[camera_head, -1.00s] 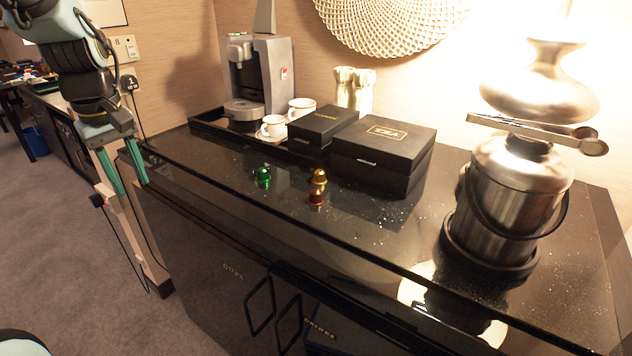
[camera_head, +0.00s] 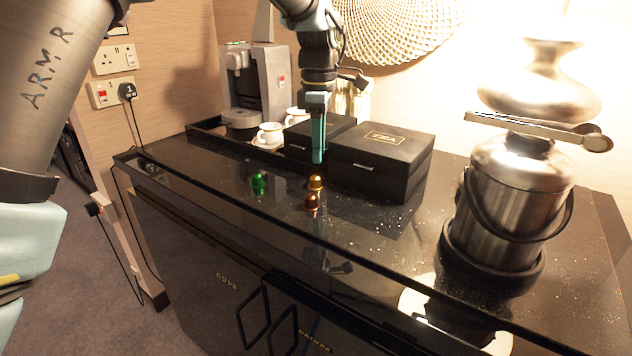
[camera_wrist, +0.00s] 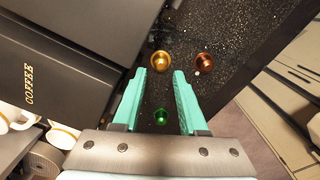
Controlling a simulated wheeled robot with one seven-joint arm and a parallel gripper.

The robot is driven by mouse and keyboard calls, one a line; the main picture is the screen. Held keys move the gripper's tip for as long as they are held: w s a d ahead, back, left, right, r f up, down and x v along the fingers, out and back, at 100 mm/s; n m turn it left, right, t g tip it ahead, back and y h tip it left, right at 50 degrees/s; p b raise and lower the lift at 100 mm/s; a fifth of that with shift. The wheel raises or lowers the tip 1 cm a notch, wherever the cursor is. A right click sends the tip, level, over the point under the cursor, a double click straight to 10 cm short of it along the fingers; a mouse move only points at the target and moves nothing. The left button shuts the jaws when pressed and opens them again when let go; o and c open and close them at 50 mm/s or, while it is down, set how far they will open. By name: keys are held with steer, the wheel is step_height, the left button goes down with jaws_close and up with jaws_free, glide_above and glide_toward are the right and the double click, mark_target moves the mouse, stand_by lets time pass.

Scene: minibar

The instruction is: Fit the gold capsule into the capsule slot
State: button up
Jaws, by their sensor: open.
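The gold capsule (camera_head: 316,182) stands on the black glossy counter in front of the tea box, and it also shows in the wrist view (camera_wrist: 160,61) just beyond the fingertips. My gripper (camera_head: 318,158) is above and just behind the gold capsule, pointing down. In the wrist view its two teal fingers (camera_wrist: 165,72) are apart with nothing between the tips. The coffee machine (camera_head: 254,80) stands at the back left on a black tray. I cannot make out its capsule slot.
A copper capsule (camera_head: 311,202) and a green capsule (camera_head: 259,181) stand near the gold one. The tea box (camera_head: 381,158) and coffee box (camera_wrist: 50,85) are close behind. White cups (camera_head: 270,133) stand left; an ice bucket (camera_head: 510,200) stands right.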

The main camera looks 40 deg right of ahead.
mark_target(315, 181)
steer(key=shift+w+a+f+p, duration=0.15)
steer(key=shift+f+p, duration=0.3)
steer(key=shift+f, duration=1.15)
steer(key=shift+w+a+f+p, duration=0.15)
steer(key=shift+f+p, duration=0.3)
steer(key=shift+f, duration=1.1)
steer(key=shift+s, duration=0.1)
jaws_close()
